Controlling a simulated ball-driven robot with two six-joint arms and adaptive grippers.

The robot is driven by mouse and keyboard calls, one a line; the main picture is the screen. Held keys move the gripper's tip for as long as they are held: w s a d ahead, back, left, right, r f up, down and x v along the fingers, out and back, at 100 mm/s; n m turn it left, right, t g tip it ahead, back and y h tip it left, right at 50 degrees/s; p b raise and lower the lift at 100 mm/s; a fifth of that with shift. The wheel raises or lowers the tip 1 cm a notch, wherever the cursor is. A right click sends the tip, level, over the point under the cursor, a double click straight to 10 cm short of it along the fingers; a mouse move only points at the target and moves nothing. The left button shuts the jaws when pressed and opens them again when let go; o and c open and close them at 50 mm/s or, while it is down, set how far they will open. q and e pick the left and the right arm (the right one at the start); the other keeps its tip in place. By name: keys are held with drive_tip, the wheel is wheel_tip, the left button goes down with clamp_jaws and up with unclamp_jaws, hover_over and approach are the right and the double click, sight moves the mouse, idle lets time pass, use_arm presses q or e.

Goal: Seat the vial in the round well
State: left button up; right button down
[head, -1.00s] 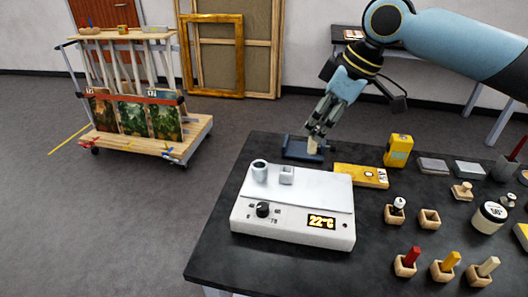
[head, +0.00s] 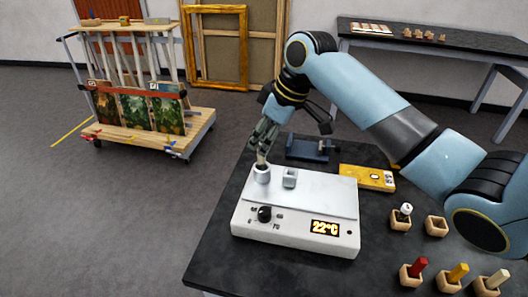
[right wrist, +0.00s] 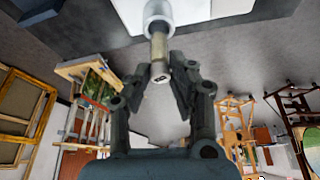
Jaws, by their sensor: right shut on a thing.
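The vial (right wrist: 157,47) has a pale cap and a yellowish body. My right gripper (head: 264,148) is shut on it, with the fingers on both sides of the vial in the right wrist view (right wrist: 160,66). The round well (head: 261,176) is a short grey tube on the white heater block (head: 315,200), at its back left. The vial's lower end meets the mouth of the round well (right wrist: 158,12); how deep it sits I cannot tell. The vial looks slightly tilted in the head view. My left gripper is not in view.
A square well (head: 289,178) stands right of the round one. A dark blue rack (head: 307,148) lies behind the block, and a yellow box (head: 367,178) to the right. Small wooden holders with coloured pegs (head: 457,275) stand at front right. My right arm crosses the table's right side.

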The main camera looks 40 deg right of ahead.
sight(264, 164)
wheel_tip(264, 164, down, 4)
drive_tip(key=shift+r, duration=0.2)
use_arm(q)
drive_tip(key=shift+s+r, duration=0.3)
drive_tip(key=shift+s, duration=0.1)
use_arm(e)
drive_tip(key=shift+f, duration=0.25)
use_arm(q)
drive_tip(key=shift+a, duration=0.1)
use_arm(e)
drive_tip(key=shift+f, duration=0.15)
drive_tip(key=c, duration=1.2)
unclamp_jaws()
drive_tip(key=shift+o, duration=0.2)
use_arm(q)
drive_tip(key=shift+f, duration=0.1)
use_arm(e)
drive_tip(key=v, duration=1.2)
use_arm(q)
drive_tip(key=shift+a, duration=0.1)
use_arm(e)
drive_tip(key=shift+s, duration=0.1)
